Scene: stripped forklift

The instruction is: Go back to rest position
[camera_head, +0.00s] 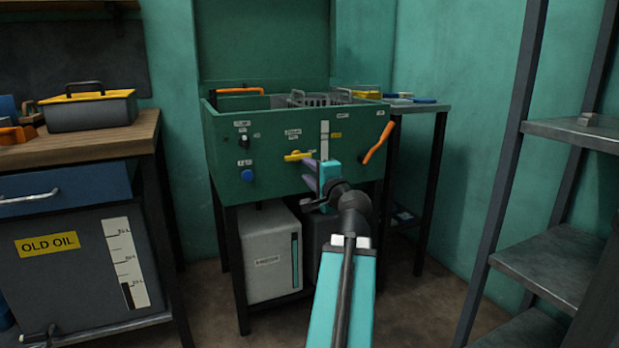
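My gripper (311,174) is in front of the green wash cabinet's front panel (270,165), left of its orange lever (378,143) and just below its yellow handle (298,156). Its two purple fingertips look apart, with nothing seen between them. My teal arm reaches up from the bottom of the picture towards the cabinet. Whether the fingers touch the panel I cannot tell.
A wooden workbench (80,145) with a grey toolbox (92,111) stands at left, above an old oil tank (75,260). A grey container (270,255) sits under the cabinet. Metal shelving (565,265) stands at right. Some floor between is bare.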

